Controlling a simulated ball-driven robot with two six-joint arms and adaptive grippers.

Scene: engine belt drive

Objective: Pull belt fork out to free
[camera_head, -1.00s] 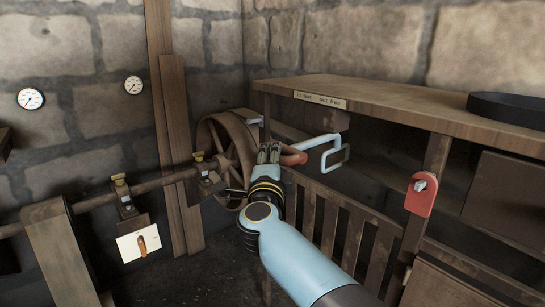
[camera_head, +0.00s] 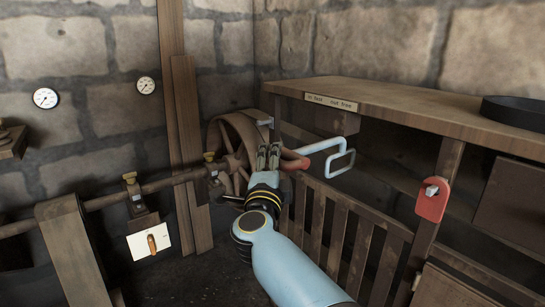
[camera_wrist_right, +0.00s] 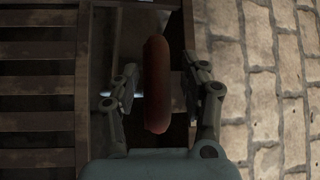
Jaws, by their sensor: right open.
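In the right wrist view the handle (camera_wrist_right: 156,85) stands between the two open fingers (camera_wrist_right: 166,90), with gaps visible on both sides. The fork's far end near the wheel is partly hidden. My left gripper is out of view.
A wooden bench (camera_head: 420,105) overhangs on the right, with a dark round tray or ring (camera_head: 515,110) on top. A slatted wooden guard (camera_head: 345,225) stands below the fork. A shaft (camera_head: 100,198) runs left.

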